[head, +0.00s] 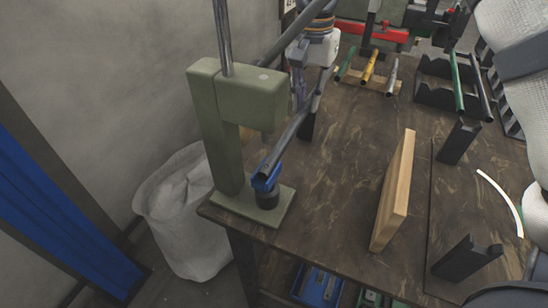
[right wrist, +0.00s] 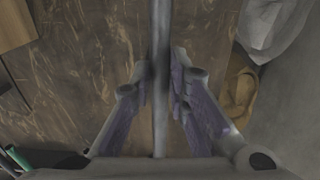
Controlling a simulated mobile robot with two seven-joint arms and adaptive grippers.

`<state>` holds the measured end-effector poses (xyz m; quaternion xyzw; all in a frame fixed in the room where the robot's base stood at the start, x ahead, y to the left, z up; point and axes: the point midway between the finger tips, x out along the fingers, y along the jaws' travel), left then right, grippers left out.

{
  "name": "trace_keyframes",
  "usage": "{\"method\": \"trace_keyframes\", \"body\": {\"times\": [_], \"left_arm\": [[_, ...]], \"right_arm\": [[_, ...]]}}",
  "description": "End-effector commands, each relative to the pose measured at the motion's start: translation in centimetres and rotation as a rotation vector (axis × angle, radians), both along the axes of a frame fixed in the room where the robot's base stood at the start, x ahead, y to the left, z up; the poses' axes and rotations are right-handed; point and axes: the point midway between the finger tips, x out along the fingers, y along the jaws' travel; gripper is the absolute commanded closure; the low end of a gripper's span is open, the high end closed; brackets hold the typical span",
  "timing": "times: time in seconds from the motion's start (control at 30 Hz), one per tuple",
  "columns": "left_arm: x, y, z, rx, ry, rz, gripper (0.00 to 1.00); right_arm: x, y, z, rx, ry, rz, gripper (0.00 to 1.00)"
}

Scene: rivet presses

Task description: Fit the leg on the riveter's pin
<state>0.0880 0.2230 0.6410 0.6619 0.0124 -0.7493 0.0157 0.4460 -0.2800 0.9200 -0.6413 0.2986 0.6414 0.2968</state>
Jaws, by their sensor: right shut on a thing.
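The green riveter (head: 228,105) stands on its base plate (head: 230,203) at the table's near left corner. A short black post (head: 267,198), seemingly its pin, rises from that plate. The leg (head: 292,134) is a grey tube, held tilted, with a blue fitting (head: 265,178) at its lower end. The blue fitting is at the top of the black post; I cannot tell whether it is seated. My right gripper (head: 303,88) is shut on the leg behind the riveter's head. In the right wrist view the leg (right wrist: 161,80) runs between the fingers. My left gripper is not in view.
A wooden board (head: 394,190) stands on edge right of the riveter. Coloured tubes (head: 368,68) lie on a rack at the back. Black holders (head: 466,259) stand at the right. A white bag (head: 180,215) is on the floor left of the table.

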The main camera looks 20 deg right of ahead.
Motion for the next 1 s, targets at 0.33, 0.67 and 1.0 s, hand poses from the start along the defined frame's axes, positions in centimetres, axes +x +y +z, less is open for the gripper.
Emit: {"method": "trace_keyframes", "body": {"times": [0.33, 0.67, 1.0], "left_arm": [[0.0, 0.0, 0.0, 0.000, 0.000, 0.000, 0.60], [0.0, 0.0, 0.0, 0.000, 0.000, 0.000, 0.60], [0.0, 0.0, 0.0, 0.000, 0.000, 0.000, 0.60]], "right_arm": [[0.0, 0.0, 0.0, 0.000, 0.000, 0.000, 0.61], [0.1, 0.0, 1.6, 0.000, -0.004, 0.001, 0.61], [0.1, 0.0, 10.1, 0.000, -0.004, 0.001, 0.61]]}}
